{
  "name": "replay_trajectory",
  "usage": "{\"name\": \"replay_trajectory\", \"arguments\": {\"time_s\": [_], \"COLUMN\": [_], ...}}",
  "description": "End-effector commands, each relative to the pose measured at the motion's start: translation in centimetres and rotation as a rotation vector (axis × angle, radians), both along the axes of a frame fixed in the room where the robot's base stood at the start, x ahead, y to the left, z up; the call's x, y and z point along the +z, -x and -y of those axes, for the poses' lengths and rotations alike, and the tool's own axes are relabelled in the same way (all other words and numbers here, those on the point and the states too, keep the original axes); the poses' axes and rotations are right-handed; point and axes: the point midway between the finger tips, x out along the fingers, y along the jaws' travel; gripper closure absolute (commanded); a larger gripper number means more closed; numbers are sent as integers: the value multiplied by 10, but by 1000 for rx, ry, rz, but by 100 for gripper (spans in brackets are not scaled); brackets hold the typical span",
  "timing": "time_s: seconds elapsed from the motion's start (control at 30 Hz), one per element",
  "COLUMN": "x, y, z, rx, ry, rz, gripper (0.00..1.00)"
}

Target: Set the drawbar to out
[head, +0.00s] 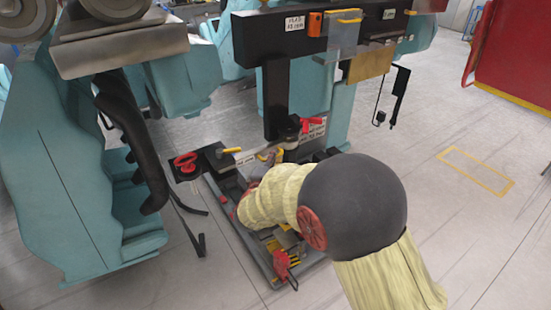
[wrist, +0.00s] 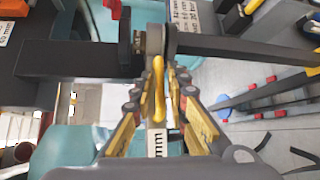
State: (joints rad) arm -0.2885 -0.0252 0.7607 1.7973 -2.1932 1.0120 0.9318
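No part is plainly marked as the drawbar. A slim yellow handle (wrist: 158,90) stands at the middle of the wrist view, in front of dark metal fittings, and may belong to it. My gripper (wrist: 160,92) has a finger on each side of this handle, with a gap visible at least on the left. Contact on the right is unclear. A pale strip with an "mm" label (wrist: 157,143) lies between the fingers. In the head view, my covered arm hides the gripper and much of the low mechanism tray (head: 232,222).
A dark upright post (head: 276,98) and a labelled dark crossbeam (head: 262,38) stand behind the arm. A red clamp (head: 283,264) lies at the tray's near end. A red panel (head: 515,55) is far right. Floor at right is clear.

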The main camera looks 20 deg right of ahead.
Motion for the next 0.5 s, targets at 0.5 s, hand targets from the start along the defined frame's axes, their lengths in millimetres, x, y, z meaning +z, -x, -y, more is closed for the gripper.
{"name": "replay_trajectory", "arguments": {"time_s": [0.5], "x": [-3], "y": [-18], "z": [10], "rx": [0], "ry": [0], "rz": [0], "gripper": [84]}}
